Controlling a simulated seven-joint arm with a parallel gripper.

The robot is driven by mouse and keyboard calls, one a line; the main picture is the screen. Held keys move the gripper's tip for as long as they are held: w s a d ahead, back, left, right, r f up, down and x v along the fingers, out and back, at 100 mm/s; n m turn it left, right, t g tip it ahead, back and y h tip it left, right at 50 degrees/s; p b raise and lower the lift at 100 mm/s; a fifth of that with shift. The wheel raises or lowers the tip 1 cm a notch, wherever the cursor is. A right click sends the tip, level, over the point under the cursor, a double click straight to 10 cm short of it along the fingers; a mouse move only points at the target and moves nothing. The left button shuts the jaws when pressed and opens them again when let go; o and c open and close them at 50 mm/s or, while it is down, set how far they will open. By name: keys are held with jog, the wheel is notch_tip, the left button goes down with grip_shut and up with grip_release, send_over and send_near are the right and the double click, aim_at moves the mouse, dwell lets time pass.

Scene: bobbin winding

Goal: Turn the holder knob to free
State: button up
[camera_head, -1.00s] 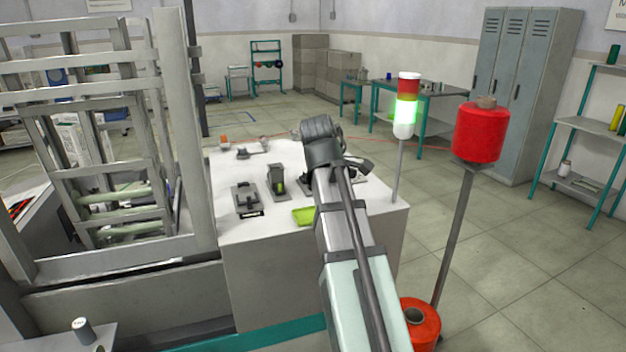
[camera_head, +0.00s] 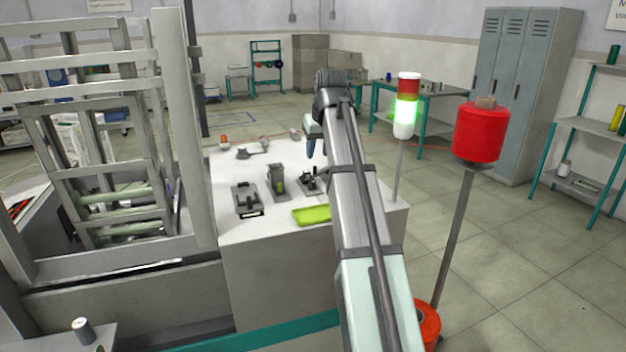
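My gripper (camera_head: 311,149) hangs over the right part of the white table (camera_head: 270,243), partly covered by my arm. Only a small dark blue end shows, and I cannot tell whether the fingers are apart. Just below it is a small dark device (camera_head: 311,182) on a grey base, with a gap between them in the picture. An upright grey device (camera_head: 277,183) with a green part stands to its left. A flat dark fixture (camera_head: 246,200) lies farther left. The holder knob is too small to make out for certain on any of these.
A green tray (camera_head: 311,215) lies near the table's front edge. Small items, one orange (camera_head: 224,139), lie at the back. A signal lamp (camera_head: 407,105) and a red thread cone (camera_head: 481,131) on a post stand to the right. A tall metal frame (camera_head: 182,130) stands left.

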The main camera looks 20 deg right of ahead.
aim_at(313, 181)
jog(key=x, duration=1.2)
jog(key=shift+f, duration=0.3)
grip_shut()
